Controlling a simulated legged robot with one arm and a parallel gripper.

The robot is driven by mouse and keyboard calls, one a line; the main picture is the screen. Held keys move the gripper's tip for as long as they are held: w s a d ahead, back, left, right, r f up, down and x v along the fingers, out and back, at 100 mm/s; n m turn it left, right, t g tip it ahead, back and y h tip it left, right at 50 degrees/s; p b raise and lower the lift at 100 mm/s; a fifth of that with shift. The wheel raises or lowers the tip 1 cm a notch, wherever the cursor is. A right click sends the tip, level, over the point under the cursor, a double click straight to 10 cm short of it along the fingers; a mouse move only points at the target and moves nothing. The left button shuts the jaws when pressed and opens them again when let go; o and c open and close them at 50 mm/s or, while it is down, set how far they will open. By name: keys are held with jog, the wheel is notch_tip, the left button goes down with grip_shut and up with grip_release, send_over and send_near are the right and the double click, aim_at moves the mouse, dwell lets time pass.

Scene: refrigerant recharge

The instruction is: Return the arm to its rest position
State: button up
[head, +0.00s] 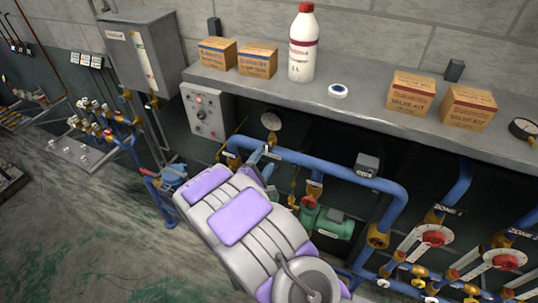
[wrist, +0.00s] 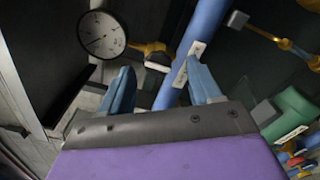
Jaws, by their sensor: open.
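My arm stretches out from the bottom of the head view toward the blue piping under the shelf. My gripper (head: 262,160) is at its far end, small and partly hidden by my arm. In the wrist view my gripper (wrist: 162,88) shows two blue fingers spread apart with nothing held between them. A blue pipe (wrist: 190,50) with a white label lies beyond the gap between the fingers. A round white gauge (wrist: 102,34) is beyond the left finger; the gauge also shows in the head view (head: 271,121).
A grey shelf (head: 340,103) holds a white bottle (head: 303,45), several cardboard boxes and a round lid. Below are a control box (head: 206,112), a green pump (head: 328,225) and red valves (head: 433,235). A grey cabinet (head: 143,50) hangs left. Floor (head: 75,235) at lower left is mostly clear.

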notch_tip(320, 180, down, 5)
jog(key=a+m+g+y+b, duration=0.2)
jog(key=m+g+y+b, duration=0.35)
jog(key=b, duration=0.25)
jog(key=s+d+f+m+g+b, duration=0.3)
jog(key=s+d+b, duration=0.3)
jog(key=s, duration=0.9)
jog(key=s+d+f+m+g+b, duration=0.3)
jog(key=s+d+m+g+b, duration=0.3)
jog(key=s, duration=0.9)
jog(key=s+d+f+m+g+b, duration=0.2)
jog(key=s+d+m+g+b, duration=0.2)
jog(key=s, duration=1)
jog(key=shift+s+d+f+m+y+b, duration=0.4)
jog(key=shift+d+m+b, duration=0.25)
jog(key=shift+d+b, duration=1.55)
jog(key=shift+d+p, duration=0.45)
jog(key=shift+d, duration=0.25)
